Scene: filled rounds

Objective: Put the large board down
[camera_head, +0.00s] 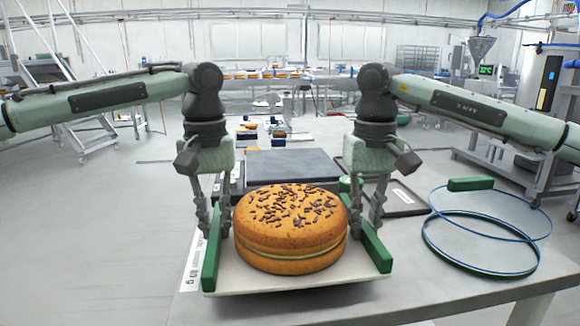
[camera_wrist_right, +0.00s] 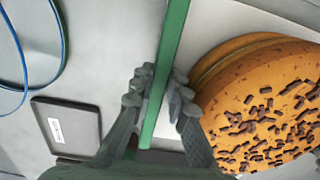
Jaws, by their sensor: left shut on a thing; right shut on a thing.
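The large board (camera_head: 235,282) is pale, with a green rail along its left and right sides. A big filled round (camera_head: 292,218) with dark sprinkles rests on it, and the board looks about level. My left gripper (camera_head: 213,230) is shut on the left green rail. My right gripper (camera_head: 371,228) is shut on the right green rail. In the right wrist view, the fingers of my right gripper (camera_wrist_right: 160,95) straddle the green rail, beside the round (camera_wrist_right: 262,110). The board's underside is hidden, so I cannot tell whether it touches the table.
The grey table (camera_head: 420,285) extends to the right of the board. Two blue-rimmed hoops (camera_head: 480,243) and a green block (camera_head: 470,184) lie there. A dark flat tray (camera_head: 398,198) lies behind my right gripper. A dark grey slab (camera_head: 290,164) stands behind the round.

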